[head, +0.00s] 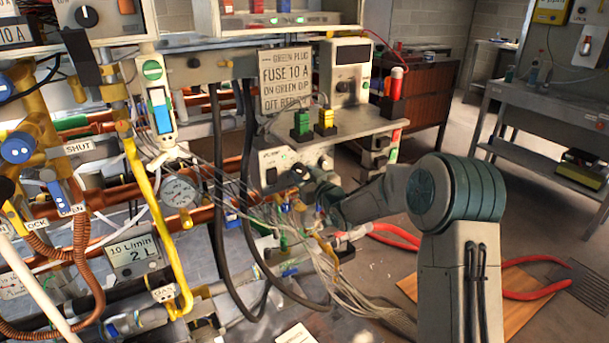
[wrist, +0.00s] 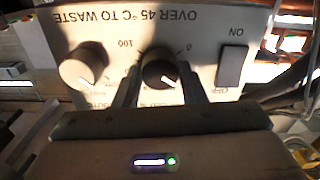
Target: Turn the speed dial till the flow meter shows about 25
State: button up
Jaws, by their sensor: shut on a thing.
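The dark dial (wrist: 162,72) sits on a pale control panel between the marks 0 and 100, with a white pointer line towards its lower right. The wrist view shows the panel upside down. My gripper (wrist: 160,88) has a finger on each side of the dial and is shut on it. In the head view my gripper (head: 304,176) reaches the panel (head: 270,173) from the right and hides the dial. A small grey display (head: 134,254) at lower left reads "10 L/min" and "2 L"; I cannot tell if it is the flow meter.
Loose pale wires (head: 300,240) hang below my gripper. A round gauge (head: 180,190), yellow pipe (head: 150,210) and black cables (head: 219,150) crowd the left. Open floor lies at right.

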jog(key=m, duration=0.4)
jog(key=shift+d+m, duration=0.1)
jog(key=shift+m, duration=0.3)
jog(key=m, duration=0.4)
jog(key=shift+p, duration=0.4)
jog(key=m, duration=0.5)
jog(key=shift+p, duration=0.4)
jog(key=shift+m, duration=1.9)
jog(key=o, duration=1)
jog(key=p+v, duration=0.1)
jog(key=v, duration=1.2)
jog(key=shift+s+d, duration=0.2)
jog(key=shift+s, duration=0.1)
